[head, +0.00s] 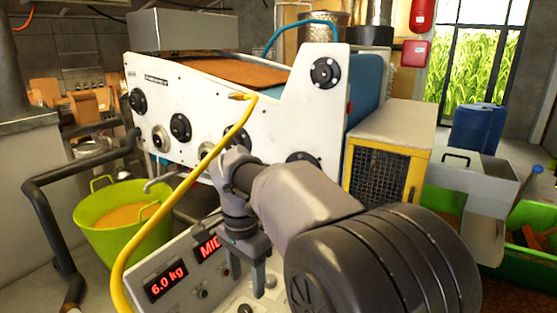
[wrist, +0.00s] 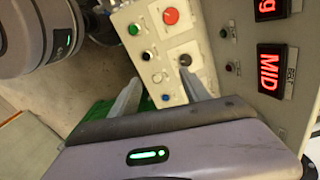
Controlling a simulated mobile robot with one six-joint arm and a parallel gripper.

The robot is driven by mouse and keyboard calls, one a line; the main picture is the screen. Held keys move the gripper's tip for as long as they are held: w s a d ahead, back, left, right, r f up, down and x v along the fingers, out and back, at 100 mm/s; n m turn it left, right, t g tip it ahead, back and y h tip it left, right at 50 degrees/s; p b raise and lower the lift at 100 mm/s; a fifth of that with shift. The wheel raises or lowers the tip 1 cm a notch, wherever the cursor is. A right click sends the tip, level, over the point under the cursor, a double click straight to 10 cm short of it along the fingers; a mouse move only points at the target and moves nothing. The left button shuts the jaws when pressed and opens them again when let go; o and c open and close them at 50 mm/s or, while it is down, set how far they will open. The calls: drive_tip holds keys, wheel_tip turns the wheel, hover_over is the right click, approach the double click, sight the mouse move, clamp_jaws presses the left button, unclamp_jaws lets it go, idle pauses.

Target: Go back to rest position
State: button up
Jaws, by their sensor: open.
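My gripper (head: 258,278) points down over the control panel (head: 187,262) in the head view, at the lower middle. In the wrist view my gripper (wrist: 160,88) has its two fingers apart with nothing between them. Beyond the fingers is a control box (wrist: 152,78) with a red button (wrist: 170,16), a green button (wrist: 134,29) and a dark round knob (wrist: 185,60). The fingers appear close to the box; I cannot tell whether they touch it. The panel displays read "6.0 kg" (head: 166,281) and "MID" (wrist: 269,71).
A white press machine (head: 220,115) stands behind the panel. A yellow hose (head: 170,207) arcs beside my arm. A green tub (head: 100,235) stands at left, near a black pipe rail (head: 45,215). A yellow-framed cage (head: 385,165) and green crate (head: 450,205) are at right.

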drive_tip(key=s+d+f+n+t+y+b, duration=0.2)
drive_tip(key=s+d+b, duration=0.45)
drive_tip(key=d, duration=0.45)
drive_tip(key=s+d+f+t+b, duration=0.2)
drive_tip(key=s+d+f+b, duration=0.1)
drive_tip(key=s, duration=0.3)
drive_tip(key=s+d+f+n+t+b, duration=0.1)
drive_tip(key=s+d+f+t+b, duration=0.1)
drive_tip(key=s+f, duration=0.4)
drive_tip(key=shift+s+d+n+b, duration=0.3)
drive_tip(key=shift+s+d+b, duration=0.25)
drive_tip(key=shift+d+b, duration=0.35)
